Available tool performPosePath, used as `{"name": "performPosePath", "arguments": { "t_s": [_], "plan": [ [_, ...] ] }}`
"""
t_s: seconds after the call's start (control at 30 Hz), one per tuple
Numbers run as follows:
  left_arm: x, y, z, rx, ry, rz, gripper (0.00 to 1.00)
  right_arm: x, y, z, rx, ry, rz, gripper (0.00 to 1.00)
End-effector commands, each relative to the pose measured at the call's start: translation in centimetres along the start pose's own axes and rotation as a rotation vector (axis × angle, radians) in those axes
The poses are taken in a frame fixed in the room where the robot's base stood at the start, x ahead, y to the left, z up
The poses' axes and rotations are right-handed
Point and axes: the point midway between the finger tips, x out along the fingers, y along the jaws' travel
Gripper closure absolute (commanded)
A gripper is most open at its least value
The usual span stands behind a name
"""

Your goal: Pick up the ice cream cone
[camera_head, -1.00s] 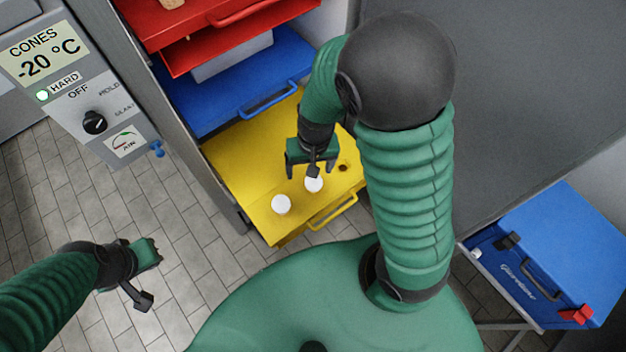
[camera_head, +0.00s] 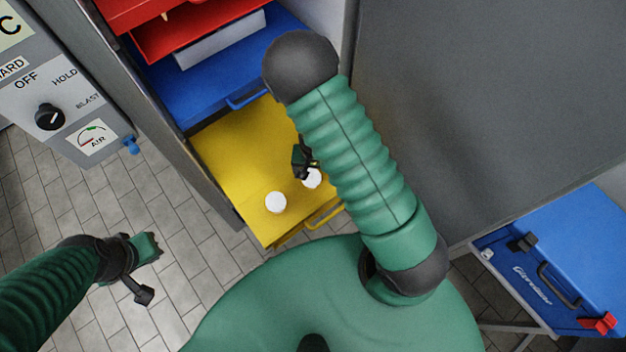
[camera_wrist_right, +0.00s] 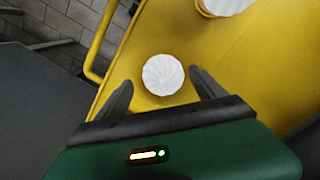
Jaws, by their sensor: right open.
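Two ice cream cones with white swirled tops stand in the yellow drawer (camera_head: 235,150). The left cone (camera_head: 276,202) is clear of my arm. The right cone (camera_head: 312,179) is partly behind my right gripper (camera_head: 308,168). In the right wrist view the nearer cone (camera_wrist_right: 163,75) lies between the two fingers of my right gripper (camera_wrist_right: 163,92), which is open; I cannot tell if they touch it. The other cone (camera_wrist_right: 225,5) is cut off at the top edge there. My left gripper (camera_head: 150,250) hangs over the floor at left, away from the cones; its jaw state is unclear.
A blue drawer (camera_head: 215,85) and red drawers (camera_head: 190,40) are stacked above the yellow one. A yellow handle (camera_head: 325,215) runs along its front. A control panel (camera_head: 60,100) stands at left. A blue case (camera_head: 555,270) sits at right.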

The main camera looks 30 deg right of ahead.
Motion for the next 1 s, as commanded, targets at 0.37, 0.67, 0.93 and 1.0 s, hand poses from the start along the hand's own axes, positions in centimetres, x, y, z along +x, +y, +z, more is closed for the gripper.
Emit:
{"name": "performPosePath", "arguments": {
  "t_s": [0.37, 0.67, 0.93, 1.0],
  "plan": [
    [1.0, 0.0, 0.3, -0.001, -0.001, 0.000, 1.00, 2.6, -0.2, 0.1, -0.002, 0.002, 0.000, 0.21],
    [1.0, 0.0, 0.3, 0.000, -0.001, 0.000, 1.00, 2.6, -0.2, 0.1, -0.002, 0.000, 0.000, 0.59],
    [1.0, 0.0, 0.3, 0.000, -0.001, 0.000, 1.00, 2.6, -0.2, 0.0, -0.002, 0.002, 0.001, 0.67],
    [1.0, 0.0, 0.3, 0.000, -0.001, 0.000, 1.00, 2.5, -0.2, 0.0, -0.002, 0.002, 0.001, 0.67]
  ]
}}
